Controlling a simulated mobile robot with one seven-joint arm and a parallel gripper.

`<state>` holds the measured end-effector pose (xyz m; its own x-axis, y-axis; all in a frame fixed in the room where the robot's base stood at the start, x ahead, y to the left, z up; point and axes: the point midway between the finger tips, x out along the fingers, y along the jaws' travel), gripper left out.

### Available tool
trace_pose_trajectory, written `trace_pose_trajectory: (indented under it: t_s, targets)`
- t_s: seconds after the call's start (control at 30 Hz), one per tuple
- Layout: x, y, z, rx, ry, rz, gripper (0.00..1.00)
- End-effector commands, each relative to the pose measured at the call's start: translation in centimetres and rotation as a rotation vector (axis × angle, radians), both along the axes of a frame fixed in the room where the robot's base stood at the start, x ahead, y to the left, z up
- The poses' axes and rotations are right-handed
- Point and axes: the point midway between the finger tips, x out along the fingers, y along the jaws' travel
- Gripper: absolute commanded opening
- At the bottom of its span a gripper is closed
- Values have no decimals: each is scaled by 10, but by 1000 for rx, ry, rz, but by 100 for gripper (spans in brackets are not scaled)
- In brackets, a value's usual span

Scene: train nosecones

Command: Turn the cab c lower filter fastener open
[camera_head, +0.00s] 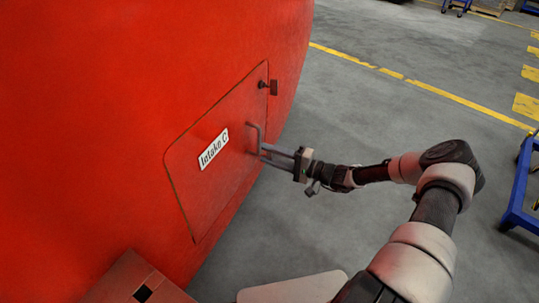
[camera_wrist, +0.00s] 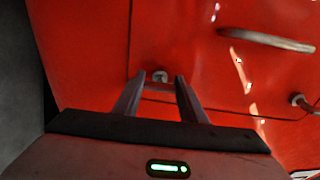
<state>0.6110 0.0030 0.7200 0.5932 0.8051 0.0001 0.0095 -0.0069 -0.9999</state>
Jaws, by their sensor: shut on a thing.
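The red intake panel (camera_head: 196,182), labelled "Intake C", lies closed against the red nosecone. My gripper (camera_head: 264,153) reaches its right edge from the right, just below the panel's handle (camera_head: 254,138). In the wrist view my gripper (camera_wrist: 159,82) has its two fingertips around the lower filter fastener (camera_wrist: 160,75), a small grey knob near the panel's corner, and is shut on it. The fastener is partly hidden, and its turn angle is hard to tell. In the head view the gripper hides it. The upper fastener (camera_head: 269,87) sticks out dark near the panel's top right corner.
The wrist view also shows the grey handle (camera_wrist: 266,40) and the other fastener (camera_wrist: 300,101), both clear of my fingers. A brown box (camera_head: 137,281) stands below the nosecone. A blue cart (camera_head: 520,190) is at the far right. The grey floor between is free.

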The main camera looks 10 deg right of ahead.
Motion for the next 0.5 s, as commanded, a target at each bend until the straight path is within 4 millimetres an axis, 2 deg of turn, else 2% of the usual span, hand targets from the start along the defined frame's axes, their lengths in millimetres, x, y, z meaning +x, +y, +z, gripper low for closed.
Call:
trace_pose_trajectory:
  t_s: [0.37, 0.4, 0.47, 0.5]
  targets:
    - [1, -1, 0, -4, -4, -3, 15]
    - [1, -1, 0, -4, -4, -3, 44]
    - [1, -1, 0, -4, -3, -3, 54]
    - [1, -1, 0, -4, -3, -2, 56]
